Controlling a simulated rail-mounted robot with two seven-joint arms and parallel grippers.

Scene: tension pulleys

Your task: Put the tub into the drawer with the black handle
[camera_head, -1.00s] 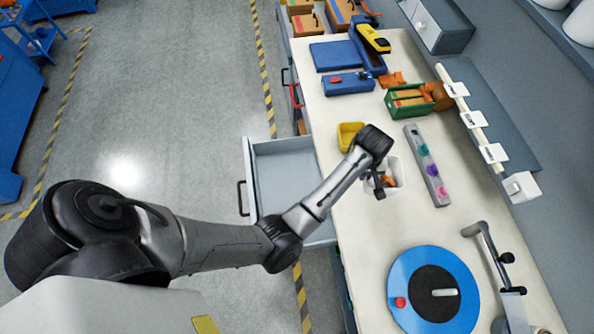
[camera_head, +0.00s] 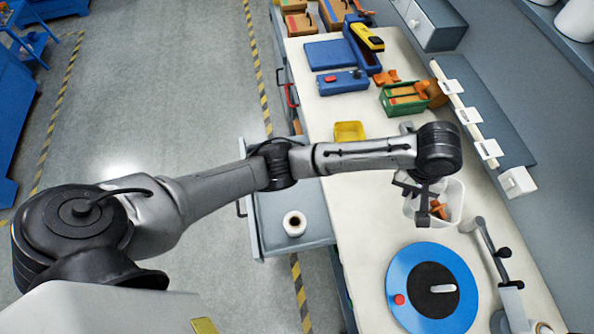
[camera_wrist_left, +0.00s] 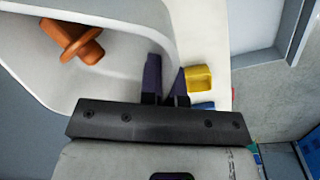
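The white tub (camera_head: 459,196), with orange pieces (camera_head: 437,208) inside, is over the right part of the bench in the head view. In the left wrist view, my left gripper's fingers (camera_wrist_left: 166,82) are shut on the tub's wall (camera_wrist_left: 138,14), one on each side. An orange piece (camera_wrist_left: 78,42) shows inside. The drawer (camera_head: 318,222) with the black handle (camera_head: 240,208) is pulled out at the bench's left side. My left arm hides its far part. My right gripper is not in view.
A white roll (camera_head: 294,223) stands in the open drawer. A yellow bin (camera_head: 349,131) sits near the bench edge beyond my arm. A blue turntable (camera_head: 400,272) and a grey lever device (camera_head: 489,243) are nearer. A green crate (camera_head: 394,108) stands farther back.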

